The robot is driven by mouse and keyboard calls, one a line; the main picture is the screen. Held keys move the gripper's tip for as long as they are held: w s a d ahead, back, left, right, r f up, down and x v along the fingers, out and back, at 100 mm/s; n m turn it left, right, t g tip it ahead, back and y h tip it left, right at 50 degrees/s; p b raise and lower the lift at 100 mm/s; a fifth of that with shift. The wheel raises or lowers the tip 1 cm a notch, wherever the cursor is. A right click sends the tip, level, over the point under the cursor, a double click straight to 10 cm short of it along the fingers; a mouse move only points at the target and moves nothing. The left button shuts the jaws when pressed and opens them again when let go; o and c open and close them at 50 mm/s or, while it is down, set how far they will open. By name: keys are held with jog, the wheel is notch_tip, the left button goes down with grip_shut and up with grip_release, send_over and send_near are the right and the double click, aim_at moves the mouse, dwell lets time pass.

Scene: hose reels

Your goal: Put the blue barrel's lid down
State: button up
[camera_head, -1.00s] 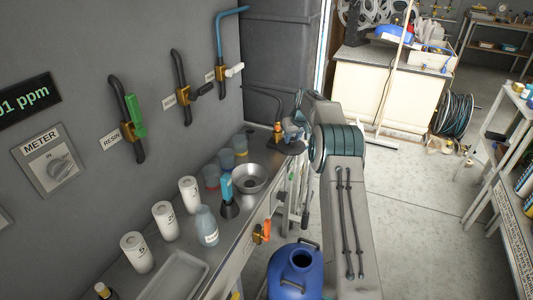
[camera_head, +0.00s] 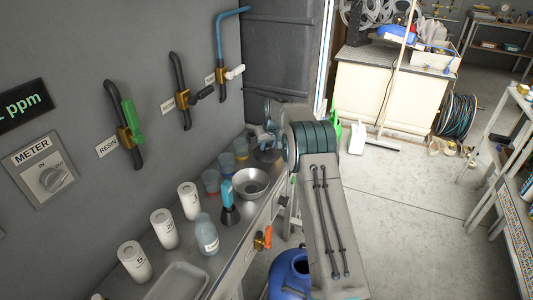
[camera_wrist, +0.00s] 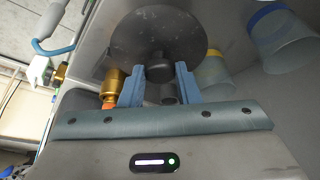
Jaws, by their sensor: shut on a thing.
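The blue barrel (camera_head: 284,279) stands on the floor at the bottom of the head view, partly behind my arm. Its dark mouth is open. In the wrist view, my gripper (camera_wrist: 160,67) is shut on the dark knob of a round grey disc, the lid (camera_wrist: 150,33). The lid is in front of the fingertips, over the grey bench surface. I cannot tell whether it touches that surface. In the head view my gripper is at the far end of the bench, largely hidden by my arm.
The steel bench (camera_head: 228,231) holds a metal bowl (camera_head: 251,183), several cups, a blue-topped bottle (camera_head: 229,205), white canisters (camera_head: 164,228) and a tray (camera_head: 178,283). Valved pipes (camera_head: 126,125) line the wall. Orange-handled valve (camera_head: 263,238) juts from the bench front.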

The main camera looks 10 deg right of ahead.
aim_at(267, 153)
jog(key=shift+a+f, duration=0.2)
jog(key=shift+a, duration=0.05)
jog(key=shift+f, duration=2.15)
jog(key=o, duration=1.1)
jog(key=shift+c, duration=0.2)
jog(key=shift+r+p, duration=0.1)
jog(key=shift+p, duration=0.2)
